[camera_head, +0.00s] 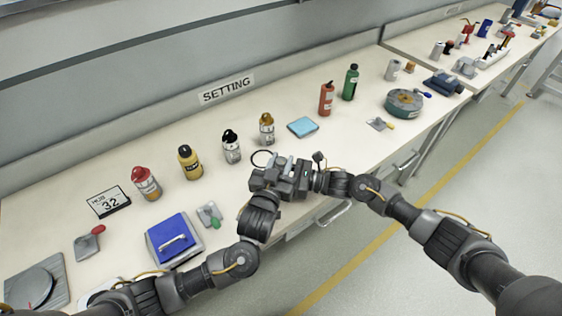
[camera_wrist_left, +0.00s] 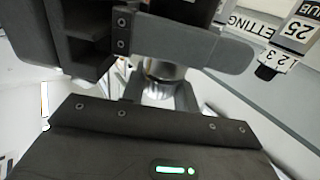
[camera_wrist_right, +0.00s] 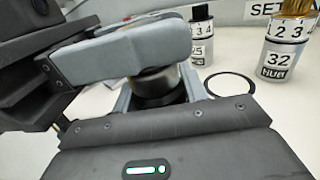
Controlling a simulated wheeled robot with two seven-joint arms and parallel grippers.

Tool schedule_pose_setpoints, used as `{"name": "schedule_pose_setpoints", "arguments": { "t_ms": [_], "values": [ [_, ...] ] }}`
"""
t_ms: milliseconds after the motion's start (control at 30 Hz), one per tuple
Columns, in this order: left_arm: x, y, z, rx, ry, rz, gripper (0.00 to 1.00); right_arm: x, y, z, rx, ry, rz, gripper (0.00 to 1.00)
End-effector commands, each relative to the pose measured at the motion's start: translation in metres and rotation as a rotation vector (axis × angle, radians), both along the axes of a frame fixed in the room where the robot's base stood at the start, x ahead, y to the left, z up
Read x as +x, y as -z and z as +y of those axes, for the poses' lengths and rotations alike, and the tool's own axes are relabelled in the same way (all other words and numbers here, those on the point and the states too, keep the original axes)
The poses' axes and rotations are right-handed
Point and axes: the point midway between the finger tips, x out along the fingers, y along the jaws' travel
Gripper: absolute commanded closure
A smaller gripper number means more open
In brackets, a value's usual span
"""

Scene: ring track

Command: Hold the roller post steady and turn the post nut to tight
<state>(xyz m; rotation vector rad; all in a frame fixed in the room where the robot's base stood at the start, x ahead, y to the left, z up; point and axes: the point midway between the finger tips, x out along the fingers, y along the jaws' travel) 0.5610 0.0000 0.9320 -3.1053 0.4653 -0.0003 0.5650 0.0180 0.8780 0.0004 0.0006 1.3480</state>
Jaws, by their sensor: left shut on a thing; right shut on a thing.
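My left gripper (camera_head: 268,180) and right gripper (camera_head: 297,178) meet close together over the front edge of the bench. In the left wrist view, my left gripper (camera_wrist_left: 160,85) is shut around a silvery cylindrical part (camera_wrist_left: 160,72). In the right wrist view, my right gripper (camera_wrist_right: 155,100) is shut around a dark round part (camera_wrist_right: 155,84). These belong to the roller post assembly, but I cannot tell which is the post and which the nut. The fingers hide most of it in the head view.
A black ring (camera_head: 262,158) lies just behind the grippers. A blue case (camera_head: 174,238) and a grey-green clamp (camera_head: 209,214) lie left. A HUB 32 card (camera_head: 108,202) lies farther left.

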Motion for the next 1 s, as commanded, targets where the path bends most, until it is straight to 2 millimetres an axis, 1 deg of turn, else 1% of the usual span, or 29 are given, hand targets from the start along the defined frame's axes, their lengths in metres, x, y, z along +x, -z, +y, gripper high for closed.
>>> {"name": "schedule_pose_setpoints", "arguments": {
  "t_ms": [233, 267, 400, 667, 767, 867, 1000],
  "values": [
    [0.000, 0.000, 0.000, 0.002, -0.002, -0.001, 0.93, 0.000, -0.001, 0.000, 0.002, 0.001, -0.001, 0.87],
    [0.000, 0.000, 0.000, 0.002, -0.002, -0.001, 0.68, 0.001, -0.001, 0.000, 0.002, 0.001, -0.001, 0.87],
    [0.000, 0.000, 0.000, 0.002, -0.002, -0.001, 0.49, 0.000, -0.001, 0.000, 0.002, 0.001, -0.001, 0.87],
    [0.000, 0.000, 0.000, 0.002, -0.001, -0.001, 0.49, 0.000, -0.001, 0.000, 0.002, 0.000, -0.001, 0.87],
    [-0.005, 0.000, 0.001, 0.000, 0.000, 0.001, 0.49, 0.000, -0.001, 0.000, 0.002, 0.000, -0.001, 0.87],
    [-0.018, 0.001, 0.005, 0.000, 0.000, 0.002, 0.49, 0.000, -0.001, 0.000, 0.002, 0.000, -0.001, 0.87],
    [-0.046, 0.002, 0.013, -0.001, 0.000, 0.006, 0.49, 0.000, -0.001, 0.000, 0.001, 0.000, -0.001, 0.87]
  ]
}}
